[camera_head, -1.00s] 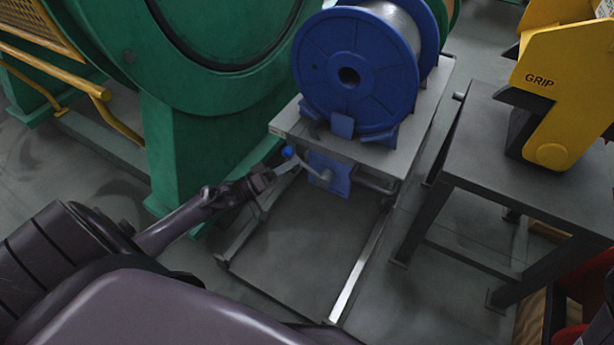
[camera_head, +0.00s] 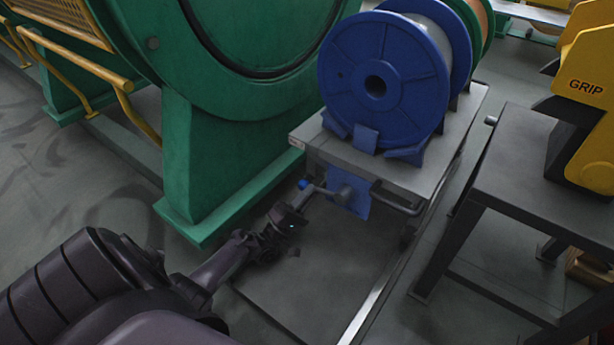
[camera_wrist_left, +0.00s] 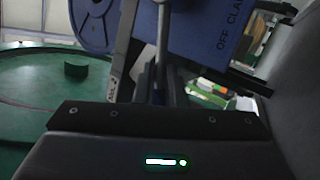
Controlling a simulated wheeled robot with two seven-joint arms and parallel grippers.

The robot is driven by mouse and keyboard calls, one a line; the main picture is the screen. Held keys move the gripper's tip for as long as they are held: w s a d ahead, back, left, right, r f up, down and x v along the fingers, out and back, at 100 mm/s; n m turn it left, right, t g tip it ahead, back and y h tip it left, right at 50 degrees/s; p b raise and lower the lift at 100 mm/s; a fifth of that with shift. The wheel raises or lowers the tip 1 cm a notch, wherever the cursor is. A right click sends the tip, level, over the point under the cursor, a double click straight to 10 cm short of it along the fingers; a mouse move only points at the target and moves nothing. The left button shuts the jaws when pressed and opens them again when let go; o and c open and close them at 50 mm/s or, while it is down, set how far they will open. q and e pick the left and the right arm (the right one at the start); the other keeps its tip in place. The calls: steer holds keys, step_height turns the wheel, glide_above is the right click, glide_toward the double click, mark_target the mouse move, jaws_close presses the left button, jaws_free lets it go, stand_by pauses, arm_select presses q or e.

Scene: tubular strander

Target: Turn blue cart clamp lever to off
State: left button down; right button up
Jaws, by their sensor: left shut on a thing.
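The blue clamp plate (camera_head: 359,204) hangs under the front edge of the cart (camera_head: 385,172). Its grey lever (camera_head: 325,190) points left from the pivot, close to level, with a blue knob (camera_head: 304,184) at its end. In the left wrist view the plate (camera_wrist_left: 205,28) carries the words "OFF" and "CLAMP". My left gripper (camera_head: 301,198) is at the knob end of the lever. In the left wrist view its fingers (camera_wrist_left: 158,88) are shut around the lever rod (camera_wrist_left: 161,45). The exact contact is dark. My right gripper is not in view.
A blue spool (camera_head: 382,85) sits on the cart. A green machine housing (camera_head: 215,165) stands close on the left, beside my left arm. A dark table (camera_head: 540,185) with a yellow "GRIP" machine (camera_head: 590,90) stands right. Floor shows below the cart.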

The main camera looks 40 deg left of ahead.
arm_select(q)
steer(key=shift+d+f+n, duration=0.1)
steer(key=shift+f+n, duration=0.1)
steer(key=shift+n, duration=0.1)
steer(key=c, duration=1.5)
jaws_free()
steer(key=s+a+p, duration=0.2)
steer(key=s+p, duration=0.2)
steer(key=s, duration=0.8)
steer(key=shift+s+a+f, duration=0.3)
steer(key=shift+s+f, duration=0.05)
steer(key=shift+s, duration=0.05)
